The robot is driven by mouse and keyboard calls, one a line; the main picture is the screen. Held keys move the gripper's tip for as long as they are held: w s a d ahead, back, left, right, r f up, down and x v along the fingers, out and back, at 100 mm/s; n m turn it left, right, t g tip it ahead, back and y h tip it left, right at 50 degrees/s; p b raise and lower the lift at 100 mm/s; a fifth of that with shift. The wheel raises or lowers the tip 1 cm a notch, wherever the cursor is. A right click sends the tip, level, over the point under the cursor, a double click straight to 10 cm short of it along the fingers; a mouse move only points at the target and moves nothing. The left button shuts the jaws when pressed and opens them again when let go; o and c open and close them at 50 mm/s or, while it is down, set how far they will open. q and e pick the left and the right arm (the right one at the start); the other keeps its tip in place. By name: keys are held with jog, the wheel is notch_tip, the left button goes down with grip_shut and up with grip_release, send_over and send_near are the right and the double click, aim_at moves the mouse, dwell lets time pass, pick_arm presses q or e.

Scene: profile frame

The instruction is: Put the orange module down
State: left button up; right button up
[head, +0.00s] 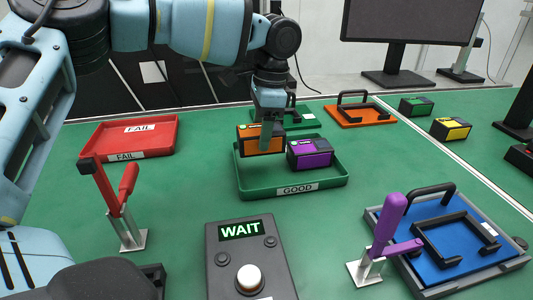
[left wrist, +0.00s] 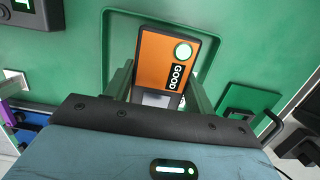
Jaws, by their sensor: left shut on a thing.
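My left gripper (head: 266,138) points down over the green GOOD tray (head: 255,190), shut on the orange module (head: 248,146). The module is at the tray's back left, beside the purple module (head: 310,155) that sits in the tray. I cannot tell whether the orange module touches the tray floor. In the left wrist view the orange module (left wrist: 160,62) lies between my two fingers (left wrist: 158,92); its top shows a lit green-white round light and the word GOOD. The green tray's rim (left wrist: 150,14) shows around it. My right gripper is not in view.
A red FAIL tray (head: 165,148) stands empty at left. A red-handled clamp (head: 110,200), a WAIT box (head: 248,265) and a purple-handled clamp (head: 385,235) by a blue fixture (head: 450,240) stand in front. Green (head: 416,106) and yellow modules (head: 450,129) sit at back right.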

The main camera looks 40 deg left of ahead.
pick_arm(q)
jog(key=shift+f, duration=2.7)
jog(key=shift+f, duration=0.15)
jog(key=o, duration=1.1)
jog(key=r, duration=0.4)
jog(key=w+r, duration=0.1)
jog(key=r, duration=0.3)
jog(key=d+r, duration=0.1)
jog(key=r, duration=0.3)
jog(key=shift+w+d+r, duration=0.1)
jog(key=shift+w, duration=0.05)
